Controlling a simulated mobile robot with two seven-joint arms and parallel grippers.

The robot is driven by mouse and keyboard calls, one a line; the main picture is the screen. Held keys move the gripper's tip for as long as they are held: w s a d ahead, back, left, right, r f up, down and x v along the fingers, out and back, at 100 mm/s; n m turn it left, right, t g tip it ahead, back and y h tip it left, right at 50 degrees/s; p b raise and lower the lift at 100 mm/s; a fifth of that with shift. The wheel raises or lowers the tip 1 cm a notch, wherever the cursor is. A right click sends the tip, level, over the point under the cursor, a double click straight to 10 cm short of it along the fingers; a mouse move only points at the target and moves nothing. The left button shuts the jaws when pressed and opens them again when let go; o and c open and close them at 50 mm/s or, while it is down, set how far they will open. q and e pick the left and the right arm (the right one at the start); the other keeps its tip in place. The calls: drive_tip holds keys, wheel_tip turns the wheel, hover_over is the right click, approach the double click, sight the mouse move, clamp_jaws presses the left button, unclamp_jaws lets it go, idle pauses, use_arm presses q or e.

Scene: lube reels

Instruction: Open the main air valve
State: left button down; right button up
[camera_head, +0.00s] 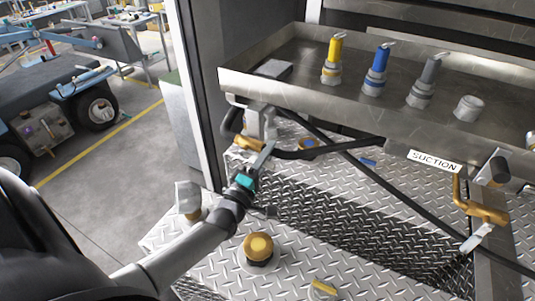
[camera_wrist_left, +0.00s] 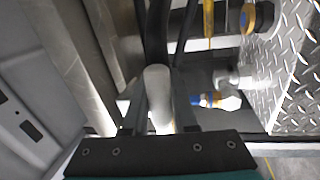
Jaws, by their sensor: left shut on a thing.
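My left gripper (camera_head: 268,148) reaches up from the lower left to the valve fitting under the tray's left corner. The fitting has a pale grey body (camera_head: 262,122) and a brass part (camera_head: 247,143). In the left wrist view, a pale grey rounded handle (camera_wrist_left: 158,92) stands between the two fingers of the gripper (camera_wrist_left: 158,115), which is shut on it. I take it to be the main air valve's handle, but no label shows there. The gripper partly hides the fitting's lower end. My right gripper is not in view.
A metal tray (camera_head: 300,88) above holds yellow (camera_head: 333,62), blue (camera_head: 376,72) and grey (camera_head: 424,82) nozzles. A brass valve (camera_head: 485,212) hangs right, near a SUCTION label (camera_head: 435,161). Black hoses (camera_head: 335,150) cross behind the gripper. A yellow-capped fitting (camera_head: 258,248) stands on the diamond plate below.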

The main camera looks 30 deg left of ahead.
use_arm(q)
drive_tip(key=shift+r+n, duration=0.3)
drive_tip(key=shift+n, duration=0.3)
drive_tip(key=shift+y, duration=0.3)
drive_tip(key=c, duration=0.7)
unclamp_jaws()
drive_tip(key=b+v, duration=0.1)
drive_tip(key=v, duration=1.4)
drive_tip(key=shift+s, duration=0.15)
